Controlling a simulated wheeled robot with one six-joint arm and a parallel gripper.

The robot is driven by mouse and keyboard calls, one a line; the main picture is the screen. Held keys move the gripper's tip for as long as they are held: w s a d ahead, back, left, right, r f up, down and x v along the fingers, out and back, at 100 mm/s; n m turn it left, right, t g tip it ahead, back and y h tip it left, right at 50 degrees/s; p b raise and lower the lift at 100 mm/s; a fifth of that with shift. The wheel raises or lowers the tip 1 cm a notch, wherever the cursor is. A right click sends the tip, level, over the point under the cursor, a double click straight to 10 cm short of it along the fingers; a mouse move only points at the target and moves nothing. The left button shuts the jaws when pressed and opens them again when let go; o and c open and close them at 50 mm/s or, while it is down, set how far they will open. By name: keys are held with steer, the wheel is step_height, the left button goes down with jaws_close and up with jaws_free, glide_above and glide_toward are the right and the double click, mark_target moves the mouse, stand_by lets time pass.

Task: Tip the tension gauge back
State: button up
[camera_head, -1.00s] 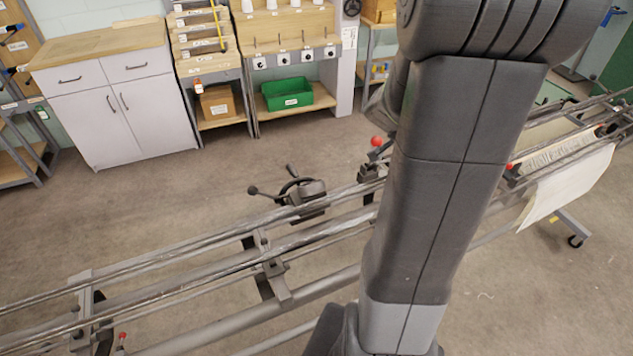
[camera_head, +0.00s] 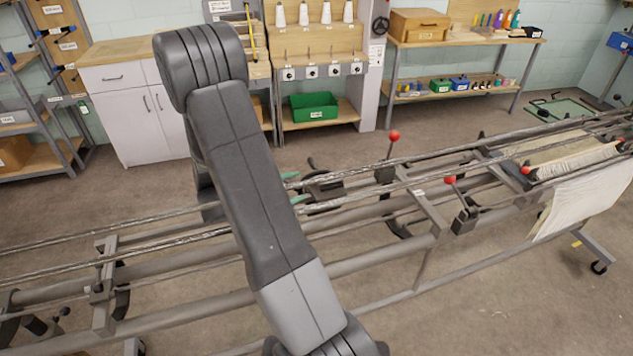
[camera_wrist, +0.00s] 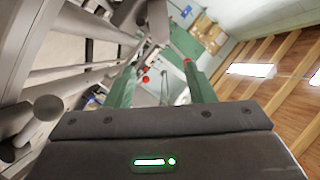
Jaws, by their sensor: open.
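A dark device with a rounded frame and black knobs (camera_head: 325,186) sits on the rails of the long metal frame. It may be the tension gauge, but I cannot read any dial or label on it. My gripper (camera_head: 296,187) shows only its green fingertips beside my arm, just left of this device. In the wrist view my gripper (camera_wrist: 160,68) has its two green fingers spread apart with nothing between them. My arm hides the rest of the gripper in the head view. I cannot tell whether a fingertip touches the device.
Long rails (camera_head: 150,238) run across the view. A red-knobbed lever (camera_head: 393,136) stands upright right of the device, with another red knob (camera_head: 450,180) nearer. White cloth (camera_head: 585,200) hangs at the right. A cabinet (camera_head: 140,120) and a shelf with a green bin (camera_head: 314,107) stand behind.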

steer(key=p+x, duration=0.2)
steer(key=x, duration=1.1)
steer(key=shift+w+d+r+p, duration=0.1)
steer(key=shift+w+d+p, duration=0.1)
steer(key=shift+p, duration=0.2)
steer(key=c, duration=1)
steer(key=shift+s, duration=0.1)
